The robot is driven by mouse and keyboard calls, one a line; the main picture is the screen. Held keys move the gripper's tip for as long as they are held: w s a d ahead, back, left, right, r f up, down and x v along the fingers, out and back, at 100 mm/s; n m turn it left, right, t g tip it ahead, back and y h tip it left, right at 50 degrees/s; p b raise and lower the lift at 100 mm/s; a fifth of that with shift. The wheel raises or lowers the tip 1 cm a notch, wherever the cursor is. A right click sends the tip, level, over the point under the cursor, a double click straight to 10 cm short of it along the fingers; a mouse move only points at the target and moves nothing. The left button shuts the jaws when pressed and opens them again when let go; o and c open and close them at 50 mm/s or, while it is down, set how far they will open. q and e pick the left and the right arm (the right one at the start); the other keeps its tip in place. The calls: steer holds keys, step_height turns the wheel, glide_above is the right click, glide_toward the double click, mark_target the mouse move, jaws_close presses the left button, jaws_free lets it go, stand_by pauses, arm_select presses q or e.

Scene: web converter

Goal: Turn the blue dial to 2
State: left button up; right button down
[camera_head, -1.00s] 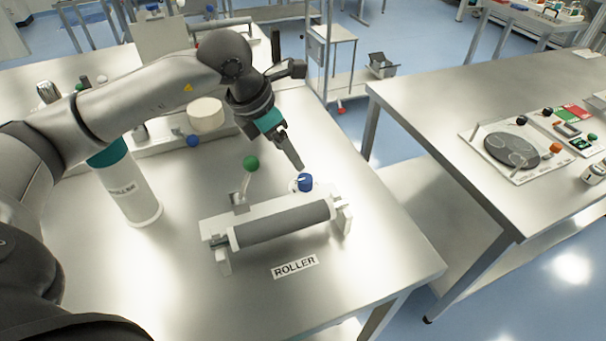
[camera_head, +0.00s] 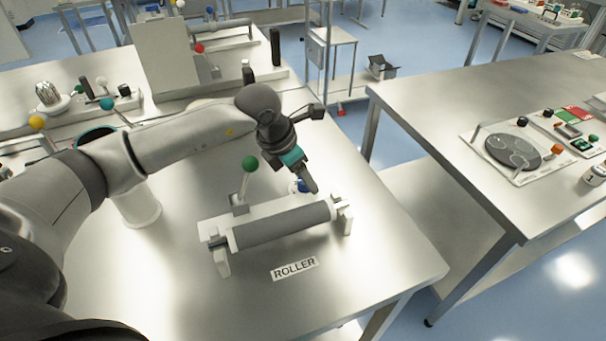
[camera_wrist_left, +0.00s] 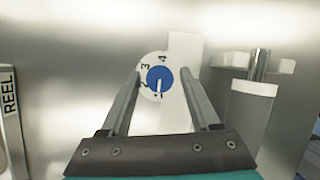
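The blue dial (camera_wrist_left: 160,75) sits on a round white plate (camera_wrist_left: 147,66) with black numbers; 2, 3 and 4 show at its left and top. Its white pointer line points down in the left wrist view. In the head view the dial (camera_head: 300,185) is mostly hidden by my left gripper (camera_head: 311,188), which is beside it behind the roller. In the wrist view my left gripper (camera_wrist_left: 160,72) is open, its fingers apart on either side of the dial. I cannot tell whether they touch it. My right gripper is not in view.
The grey roller (camera_head: 282,224) stands in front of the dial, with a ROLLER label (camera_head: 295,268) before it. A green-knobbed lever (camera_head: 249,163) rises to the left. The table's front right is clear.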

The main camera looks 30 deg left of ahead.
arm_select(q)
jaws_close()
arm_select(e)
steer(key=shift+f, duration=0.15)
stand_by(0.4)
arm_select(q)
steer(key=m+g+h+b, duration=0.1)
steer(key=m+b, duration=0.1)
steer(key=m, duration=0.2)
steer(key=shift+w+a, duration=0.1)
steer(key=m+g+b, duration=0.1)
steer(key=m, duration=0.2)
steer(key=m+g+h+b, duration=0.1)
steer(key=m+b, duration=0.1)
steer(key=m, duration=0.1)
steer(key=shift+w, duration=0.15)
steer(key=shift+m+b, duration=0.35)
steer(key=shift+m, duration=0.15)
steer(key=shift+m+g, duration=0.4)
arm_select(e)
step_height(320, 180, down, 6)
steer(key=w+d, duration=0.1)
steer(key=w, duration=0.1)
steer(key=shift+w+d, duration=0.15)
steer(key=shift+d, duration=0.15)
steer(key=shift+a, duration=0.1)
